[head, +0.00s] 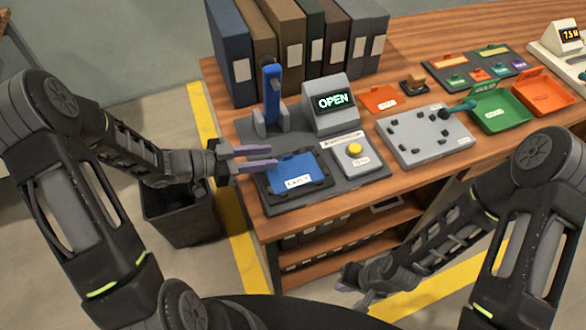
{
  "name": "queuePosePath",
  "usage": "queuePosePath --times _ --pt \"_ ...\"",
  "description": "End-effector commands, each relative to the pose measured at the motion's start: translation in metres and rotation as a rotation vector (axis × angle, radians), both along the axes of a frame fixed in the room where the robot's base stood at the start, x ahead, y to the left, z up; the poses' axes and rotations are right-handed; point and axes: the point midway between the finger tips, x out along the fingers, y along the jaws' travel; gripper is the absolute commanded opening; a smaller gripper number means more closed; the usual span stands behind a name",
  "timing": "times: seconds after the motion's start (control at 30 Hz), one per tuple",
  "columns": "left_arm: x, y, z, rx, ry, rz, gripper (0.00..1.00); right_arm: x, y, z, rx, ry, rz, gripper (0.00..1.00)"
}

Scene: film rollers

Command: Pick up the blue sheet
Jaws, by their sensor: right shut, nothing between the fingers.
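The blue sheet (298,167) lies flat in a dark frame on the grey base of the machine (330,120), near the left end of the bench, with a small white label on it. My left gripper (273,156) is open and empty, its two purple-grey fingers pointing right at the sheet's left edge. Whether the fingertips touch the sheet or frame I cannot tell. My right gripper (357,294) is low in front of the bench, away from the sheet, shut and empty.
An upright blue lever (271,95) stands just behind the sheet, beside a display (332,101) reading OPEN. A yellow button (354,149) is to the right. Binders (300,45) line the back. A dark bin (182,212) stands below my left arm.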

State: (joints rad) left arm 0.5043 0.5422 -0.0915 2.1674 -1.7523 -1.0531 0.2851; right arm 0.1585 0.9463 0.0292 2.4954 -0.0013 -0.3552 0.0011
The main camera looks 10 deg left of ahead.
Motion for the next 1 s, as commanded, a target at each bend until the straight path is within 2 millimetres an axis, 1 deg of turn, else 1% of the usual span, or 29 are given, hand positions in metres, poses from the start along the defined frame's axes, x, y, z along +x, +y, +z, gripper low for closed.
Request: queuePosePath --times 0.13,0.3,0.4,1.0 --pt "0.006 -0.013 -0.004 -0.004 0.002 -0.004 0.32 0.0 0.0 0.004 0.0 0.0 0.0 0.0" --pt "0.019 -0.033 -0.012 -0.002 0.001 -0.004 0.32 0.0 0.0 0.008 0.0 0.0 0.0 0.0" --pt "0.023 -0.041 -0.015 -0.001 0.0 -0.002 0.32 0.0 0.0 0.009 0.0 0.001 0.0 0.0" --pt "0.025 -0.041 -0.016 -0.001 0.0 -0.001 0.32 0.0 0.0 0.008 0.0 0.001 0.0 0.0"
